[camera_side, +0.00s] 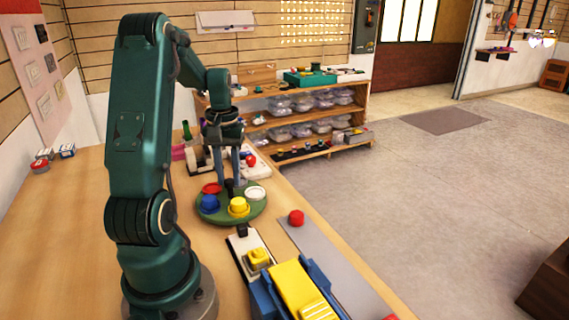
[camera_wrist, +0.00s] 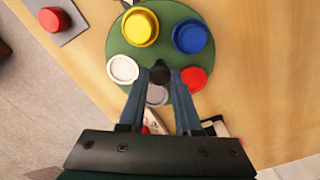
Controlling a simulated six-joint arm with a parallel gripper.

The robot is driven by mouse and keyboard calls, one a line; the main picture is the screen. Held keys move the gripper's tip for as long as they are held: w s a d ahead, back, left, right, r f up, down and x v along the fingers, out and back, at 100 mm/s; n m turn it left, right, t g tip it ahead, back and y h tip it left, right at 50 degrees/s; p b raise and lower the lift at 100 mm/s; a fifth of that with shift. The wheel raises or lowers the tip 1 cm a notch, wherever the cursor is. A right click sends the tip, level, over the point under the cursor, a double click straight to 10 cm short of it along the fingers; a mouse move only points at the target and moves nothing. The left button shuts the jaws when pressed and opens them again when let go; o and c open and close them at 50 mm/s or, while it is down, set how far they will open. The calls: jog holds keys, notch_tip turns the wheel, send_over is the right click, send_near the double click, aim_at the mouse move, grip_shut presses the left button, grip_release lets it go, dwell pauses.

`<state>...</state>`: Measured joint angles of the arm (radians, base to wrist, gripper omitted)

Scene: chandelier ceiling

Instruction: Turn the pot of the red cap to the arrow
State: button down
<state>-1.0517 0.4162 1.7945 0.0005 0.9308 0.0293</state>
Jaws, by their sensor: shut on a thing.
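A round green turntable (camera_side: 231,213) stands on the wooden table; it also fills the upper middle of the wrist view (camera_wrist: 175,50). It carries a red pot (camera_wrist: 194,79), a blue pot (camera_wrist: 190,36), a yellow pot (camera_wrist: 140,27), a white pot (camera_wrist: 123,69) and a grey pot (camera_wrist: 157,95), partly covered by my gripper. A black knob (camera_wrist: 160,72) rises at its centre. My gripper (camera_side: 231,183) points down, its fingers shut on this knob. A loose red cap (camera_side: 296,217) sits apart on a grey strip. I cannot make out an arrow clearly; a small black piece (camera_side: 242,230) lies at the turntable's near edge.
A white board with a yellow block (camera_side: 258,258) and a blue-and-yellow device (camera_side: 300,287) stand in front of the turntable. Several items lie behind it, including a white tray (camera_side: 257,170). The table's right edge is close. The left tabletop is mostly clear.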

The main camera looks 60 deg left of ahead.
jog(key=shift+r+n, duration=0.1)
jog(key=shift+n, duration=0.5)
dwell(0.6)
jog(key=shift+n, duration=13.8)
jog(key=c, duration=0.6)
grip_release()
